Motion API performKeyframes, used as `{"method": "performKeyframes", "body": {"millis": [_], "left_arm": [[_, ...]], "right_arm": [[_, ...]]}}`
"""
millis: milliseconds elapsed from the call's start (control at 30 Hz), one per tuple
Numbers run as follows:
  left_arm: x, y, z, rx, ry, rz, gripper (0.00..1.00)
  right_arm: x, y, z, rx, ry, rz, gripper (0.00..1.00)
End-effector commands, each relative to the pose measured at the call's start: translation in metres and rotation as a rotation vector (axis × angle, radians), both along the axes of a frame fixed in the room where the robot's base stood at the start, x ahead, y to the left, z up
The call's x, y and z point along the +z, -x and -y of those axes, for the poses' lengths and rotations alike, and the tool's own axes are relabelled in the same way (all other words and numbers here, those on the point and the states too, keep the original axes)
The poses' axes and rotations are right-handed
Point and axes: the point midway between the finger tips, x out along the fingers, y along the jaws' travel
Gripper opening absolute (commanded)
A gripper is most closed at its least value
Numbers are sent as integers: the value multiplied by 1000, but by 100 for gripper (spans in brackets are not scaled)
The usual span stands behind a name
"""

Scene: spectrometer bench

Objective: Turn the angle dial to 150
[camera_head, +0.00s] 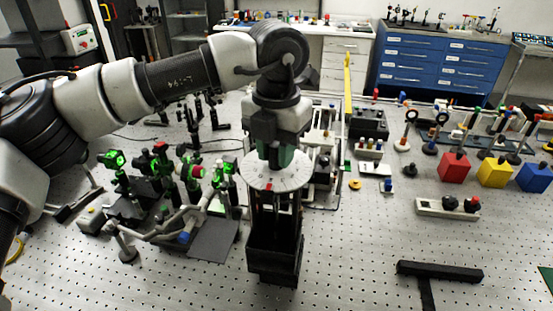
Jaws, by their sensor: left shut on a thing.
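The angle dial (262,183) is a white round plate with dark marks around it and a small red mark near its front edge. It sits on top of a tall black open-framed stand (275,258). My left gripper (273,160) points straight down over the middle of the dial and is shut on its knob. The gripper hides the knob and the back part of the plate. The marks are too small to read, so I cannot tell the angle. My right gripper is not in view.
Green-lit optical mounts (190,175) crowd the bench left of the dial. A black T-shaped piece (440,271) lies at front right. Red (453,168), yellow (495,173) and blue (535,178) blocks stand at the right. The perforated bench between dial and T-shaped piece is clear.

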Motion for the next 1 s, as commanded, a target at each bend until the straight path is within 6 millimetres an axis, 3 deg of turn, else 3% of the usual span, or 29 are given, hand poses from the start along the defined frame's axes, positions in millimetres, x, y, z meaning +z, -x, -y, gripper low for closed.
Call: {"method": "performKeyframes", "body": {"millis": [400,1000], "left_arm": [[0,-1,0,-396,3,3,4],[2,-1,0,-875,2,3,4]], "right_arm": [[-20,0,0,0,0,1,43],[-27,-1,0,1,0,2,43]]}}
